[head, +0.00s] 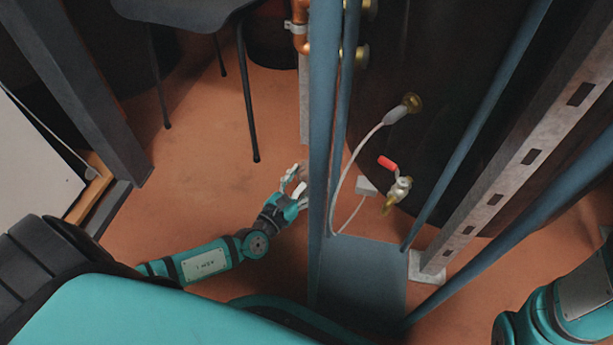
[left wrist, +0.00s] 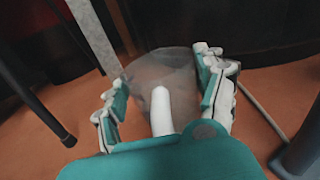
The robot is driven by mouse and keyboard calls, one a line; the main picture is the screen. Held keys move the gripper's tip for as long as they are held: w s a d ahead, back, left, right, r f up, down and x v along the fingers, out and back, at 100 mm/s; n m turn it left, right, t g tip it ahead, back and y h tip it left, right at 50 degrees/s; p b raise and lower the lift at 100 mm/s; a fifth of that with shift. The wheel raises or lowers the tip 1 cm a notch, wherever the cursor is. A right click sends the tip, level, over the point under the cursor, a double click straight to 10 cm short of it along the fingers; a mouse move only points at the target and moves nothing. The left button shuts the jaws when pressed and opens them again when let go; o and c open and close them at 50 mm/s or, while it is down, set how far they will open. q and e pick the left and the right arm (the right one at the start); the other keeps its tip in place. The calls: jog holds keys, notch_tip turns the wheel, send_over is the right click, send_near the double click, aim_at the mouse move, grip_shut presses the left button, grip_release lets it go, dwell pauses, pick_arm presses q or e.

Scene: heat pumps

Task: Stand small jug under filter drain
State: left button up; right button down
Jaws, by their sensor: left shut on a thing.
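The small jug (left wrist: 160,72) is see-through grey with a white handle (left wrist: 162,108), and sits between the fingers of my left gripper (left wrist: 166,88). That gripper is shut on it. In the head view my left gripper (head: 293,184) is low over the floor, just left of a blue upright; the jug there is mostly hidden. A brass valve with a red lever (head: 399,188), perhaps the filter drain, is on the dark tank to the right, beyond the upright. My right arm shows at the lower right, but its gripper is out of view.
Blue uprights (head: 323,110) stand between my left gripper and the valve. A white hose (head: 347,172) hangs from a tank fitting (head: 404,106). A slotted grey rail (head: 500,190) stands right. A dark chair (head: 185,14) is at the back. The orange floor (head: 205,165) left of the gripper is clear.

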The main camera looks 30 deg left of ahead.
pick_arm(q)
jog(key=shift+w+r, duration=0.1)
jog(key=o, duration=1.2)
jog(key=shift+o, duration=0.2)
jog(key=s+a+p, duration=0.1)
jog(key=s+p, duration=0.3)
jog(key=s, duration=0.8)
jog(key=shift+a+p, duration=0.35)
jog(key=shift+p, duration=0.05)
